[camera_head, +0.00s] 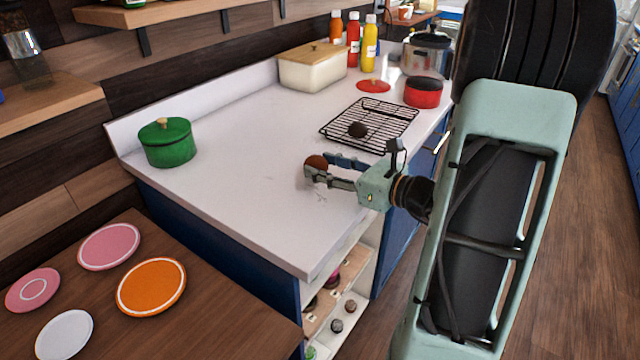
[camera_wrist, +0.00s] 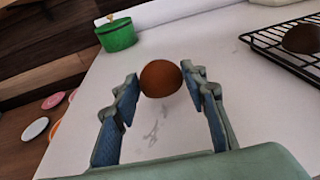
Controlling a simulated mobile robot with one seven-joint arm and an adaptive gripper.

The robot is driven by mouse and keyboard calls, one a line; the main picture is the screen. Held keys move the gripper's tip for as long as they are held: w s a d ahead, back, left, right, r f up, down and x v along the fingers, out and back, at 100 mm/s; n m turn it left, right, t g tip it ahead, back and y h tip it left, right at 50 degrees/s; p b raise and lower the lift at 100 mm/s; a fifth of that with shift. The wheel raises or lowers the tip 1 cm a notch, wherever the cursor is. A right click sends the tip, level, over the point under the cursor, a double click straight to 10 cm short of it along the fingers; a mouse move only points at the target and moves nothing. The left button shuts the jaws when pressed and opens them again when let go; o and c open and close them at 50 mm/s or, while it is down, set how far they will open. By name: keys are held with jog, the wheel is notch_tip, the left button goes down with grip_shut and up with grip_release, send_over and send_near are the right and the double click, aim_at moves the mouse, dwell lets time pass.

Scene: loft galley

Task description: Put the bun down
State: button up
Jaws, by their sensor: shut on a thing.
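A round brown bun (camera_head: 316,162) is held between the fingertips of my gripper (camera_head: 330,174) over the white counter (camera_head: 240,160). In the wrist view the bun (camera_wrist: 161,78) sits between the two blue-padded fingers (camera_wrist: 160,85). The gap between the bun's underside and the counter is hard to judge. A second dark brown bun (camera_head: 358,130) lies on a black wire rack (camera_head: 382,113), to the right of and behind my gripper. That rack also shows at the right of the wrist view (camera_wrist: 285,47).
A green lidded pot (camera_head: 167,143) stands at the counter's left. A cream box (camera_head: 312,68), bottles (camera_head: 353,40), a red pot (camera_head: 423,92) and a steel pot (camera_head: 427,55) stand at the back. Plates (camera_head: 151,287) lie on the lower wooden table. The counter's middle is clear.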

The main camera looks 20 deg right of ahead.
aim_at(320, 188)
jog(key=shift+w+a+f, duration=0.25)
jog(key=shift+f, duration=0.2)
jog(key=shift+w+a+f+b, duration=0.1)
jog(key=shift+f+b, duration=0.1)
jog(key=shift+f, duration=0.7)
jog(key=shift+w+f+b, duration=0.1)
jog(key=shift+f+b, duration=0.05)
jog(key=shift+f, duration=0.7)
jog(key=shift+f, duration=0.1)
jog(key=shift+f, duration=0.15)
jog(key=o, duration=1)
